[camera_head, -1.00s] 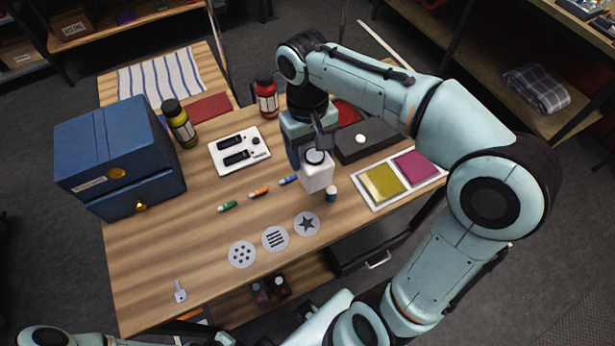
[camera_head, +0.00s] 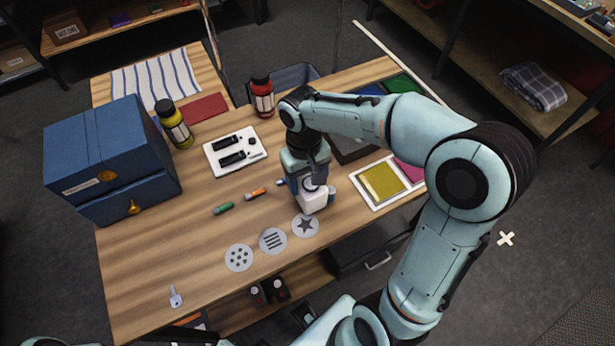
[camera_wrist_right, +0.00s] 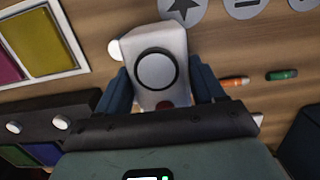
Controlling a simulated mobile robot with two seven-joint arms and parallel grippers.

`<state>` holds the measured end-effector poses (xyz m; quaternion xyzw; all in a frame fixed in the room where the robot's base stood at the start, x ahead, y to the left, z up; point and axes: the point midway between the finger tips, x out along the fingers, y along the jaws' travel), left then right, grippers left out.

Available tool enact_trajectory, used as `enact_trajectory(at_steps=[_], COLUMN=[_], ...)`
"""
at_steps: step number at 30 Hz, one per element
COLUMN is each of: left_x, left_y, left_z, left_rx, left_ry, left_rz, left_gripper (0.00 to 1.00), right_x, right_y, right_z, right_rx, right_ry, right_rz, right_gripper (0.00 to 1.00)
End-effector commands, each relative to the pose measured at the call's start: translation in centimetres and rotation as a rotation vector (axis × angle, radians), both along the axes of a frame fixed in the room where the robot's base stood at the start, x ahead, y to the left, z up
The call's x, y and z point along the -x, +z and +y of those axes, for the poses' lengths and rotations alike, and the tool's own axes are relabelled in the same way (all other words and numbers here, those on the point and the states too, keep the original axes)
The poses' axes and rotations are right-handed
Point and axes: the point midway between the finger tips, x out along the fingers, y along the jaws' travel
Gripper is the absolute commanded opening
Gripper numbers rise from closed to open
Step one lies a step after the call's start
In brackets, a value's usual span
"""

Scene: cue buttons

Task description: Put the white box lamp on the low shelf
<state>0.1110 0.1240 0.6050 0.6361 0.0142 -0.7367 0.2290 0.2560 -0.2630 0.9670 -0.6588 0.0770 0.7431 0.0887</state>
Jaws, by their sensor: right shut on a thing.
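The white box lamp (camera_head: 313,202) is a small white block with a dark round ring on its top face; the lamp (camera_wrist_right: 158,72) also shows in the right wrist view, with a small red spot near the gripper. My right gripper (camera_head: 308,186) is shut on it, one blue finger on each side, over the table beside the star disc (camera_head: 305,226). I cannot tell how high it hangs over the wood. A low shelf (camera_head: 235,309) shows below the table's front edge, holding small dark items. My left gripper is out of view; only part of the left arm shows at the bottom left.
On the wooden table stand a blue two-part box (camera_head: 110,160), a yellow bottle (camera_head: 174,124), a red bottle (camera_head: 262,98), a white switch panel (camera_head: 235,151) and a tray with coloured squares (camera_head: 382,183). A drawer handle (camera_head: 378,261) is below the front edge.

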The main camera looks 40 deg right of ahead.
Motion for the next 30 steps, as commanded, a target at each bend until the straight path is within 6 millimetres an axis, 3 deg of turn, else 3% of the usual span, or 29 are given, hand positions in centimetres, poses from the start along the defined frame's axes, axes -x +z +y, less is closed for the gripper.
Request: enact_trajectory(at_steps=[5,6,7,8,20,30], left_x=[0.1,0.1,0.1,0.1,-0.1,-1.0], left_y=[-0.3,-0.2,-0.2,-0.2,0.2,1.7], left_z=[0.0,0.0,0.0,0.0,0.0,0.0], left_rx=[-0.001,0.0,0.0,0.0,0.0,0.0], left_ry=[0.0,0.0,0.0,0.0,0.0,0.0], left_rz=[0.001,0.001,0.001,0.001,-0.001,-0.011], left_gripper=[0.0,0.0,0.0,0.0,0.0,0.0], right_x=[0.0,0.0,0.0,0.0,-0.2,-1.0], right_y=[-0.3,-0.2,-0.2,-0.2,0.8,7.8], right_z=[0.0,0.0,0.0,0.0,0.0,-0.2], right_rx=[0.0,0.0,0.0,0.0,0.0,0.0], right_ry=[0.001,0.0,0.0,0.0,0.001,0.001], right_rz=[-0.001,0.0,0.0,0.0,-0.003,-0.006], right_gripper=[0.16,0.81,0.91,0.94,0.94,0.94])
